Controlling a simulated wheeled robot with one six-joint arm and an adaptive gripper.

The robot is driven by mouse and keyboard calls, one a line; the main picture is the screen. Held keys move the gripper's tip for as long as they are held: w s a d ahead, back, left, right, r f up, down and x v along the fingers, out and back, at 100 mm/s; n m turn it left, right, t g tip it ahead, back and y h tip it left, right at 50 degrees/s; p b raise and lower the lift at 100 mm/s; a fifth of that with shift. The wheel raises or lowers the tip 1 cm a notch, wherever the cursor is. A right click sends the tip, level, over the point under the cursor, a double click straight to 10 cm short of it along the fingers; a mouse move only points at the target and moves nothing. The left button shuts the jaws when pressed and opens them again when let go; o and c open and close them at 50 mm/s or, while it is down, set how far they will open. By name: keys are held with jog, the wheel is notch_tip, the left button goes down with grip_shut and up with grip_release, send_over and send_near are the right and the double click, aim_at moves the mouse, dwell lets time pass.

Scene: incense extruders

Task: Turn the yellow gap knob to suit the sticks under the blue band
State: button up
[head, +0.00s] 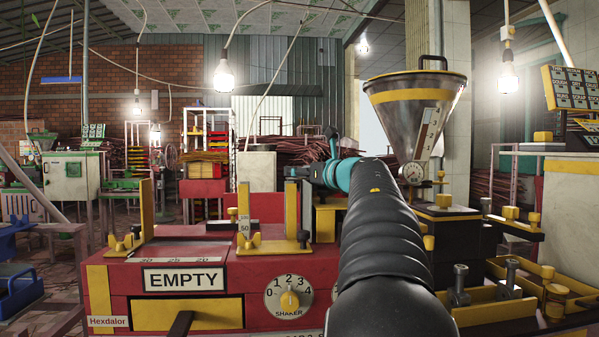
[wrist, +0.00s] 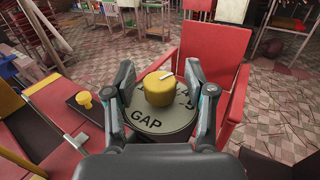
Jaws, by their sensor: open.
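In the wrist view the yellow gap knob (wrist: 158,90) sits on a round grey dial (wrist: 148,124) marked GAP. A white mark on the knob's top points to the upper right. The dial's figures are mostly hidden; a 4 and a 5 show in part at right. My gripper (wrist: 161,76) is open, with one finger on each side of the knob; I cannot tell whether either touches it. In the head view my arm hides the knob. I cannot make out any sticks under a blue band.
In the head view a red machine with an EMPTY sign (head: 184,279) and a SHAKER dial (head: 289,298) stands in front. A steel hopper (head: 416,110) stands at right. A red chair-like frame (wrist: 215,55) is behind the dial, and a small yellow knob (wrist: 84,99) is at left.

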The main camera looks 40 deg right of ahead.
grip_shut()
jog(key=n+y+p, duration=0.2)
jog(key=y, duration=0.1)
jog(key=shift+r, duration=0.15)
jog(key=n+y+p, duration=0.1)
jog(key=y, duration=0.1)
jog(key=shift+n+g+y, duration=0.3)
jog(key=shift+g, duration=0.1)
jog(key=shift+a+n+g+y+p, duration=0.1)
jog(key=shift+n+g+y+p, duration=0.25)
jog(key=shift+y, duration=0.25)
